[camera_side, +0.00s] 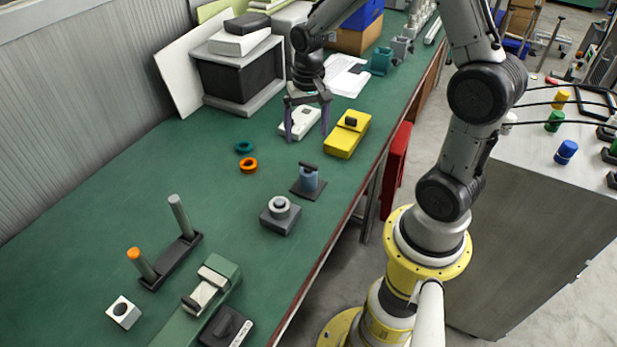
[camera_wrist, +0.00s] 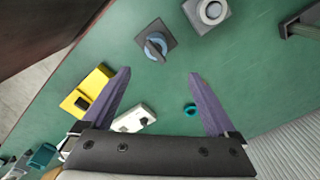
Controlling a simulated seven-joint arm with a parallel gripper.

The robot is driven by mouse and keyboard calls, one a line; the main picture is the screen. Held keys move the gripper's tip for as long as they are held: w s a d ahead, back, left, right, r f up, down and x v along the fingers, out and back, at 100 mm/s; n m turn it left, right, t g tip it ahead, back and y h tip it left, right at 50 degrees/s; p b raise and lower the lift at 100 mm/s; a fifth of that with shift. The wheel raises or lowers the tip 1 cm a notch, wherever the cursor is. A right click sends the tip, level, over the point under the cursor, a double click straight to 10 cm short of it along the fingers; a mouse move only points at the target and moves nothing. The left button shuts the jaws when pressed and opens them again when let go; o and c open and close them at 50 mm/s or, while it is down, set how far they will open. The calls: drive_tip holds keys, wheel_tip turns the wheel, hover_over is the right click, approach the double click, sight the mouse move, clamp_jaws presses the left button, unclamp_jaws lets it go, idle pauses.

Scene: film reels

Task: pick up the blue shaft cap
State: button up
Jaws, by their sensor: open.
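The blue piece on the green bench is a short light-blue cylinder (camera_side: 309,181) with a dark bar across its top, upright on a dark square plate (camera_side: 298,189). I take it for the blue shaft cap. In the wrist view the blue cylinder (camera_wrist: 153,52) shows from above, beyond my fingertips, mostly under the bar. My gripper (camera_side: 307,138) points down, open and empty, behind it in the side view, between the white device and the yellow box. In the wrist view my gripper (camera_wrist: 158,73) has its two purple fingers wide apart with bare bench between the tips.
A grey block with a round top (camera_side: 280,215) stands close to the blue piece. A yellow box (camera_side: 347,135) and a white device (camera_side: 299,122) are near my fingers. A teal ring (camera_side: 244,147) and an orange ring (camera_side: 248,166) lie to the left. Two posts (camera_side: 180,217) stand front left.

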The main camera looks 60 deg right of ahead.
sight(308, 167)
drive_tip(key=shift+s+d+f, duration=0.2)
drive_tip(key=shift+f, duration=0.3)
drive_tip(key=shift+s+d+f, duration=0.2)
drive_tip(key=shift+f, duration=0.3)
wheel_tip(308, 167, down, 8)
drive_tip(key=shift+r, duration=0.2)
drive_tip(key=shift+w+f, duration=0.2)
drive_tip(key=shift+f, duration=1.2)
drive_tip(key=shift+w+f, duration=0.15)
drive_tip(key=shift+f, duration=1.25)
clamp_jaws()
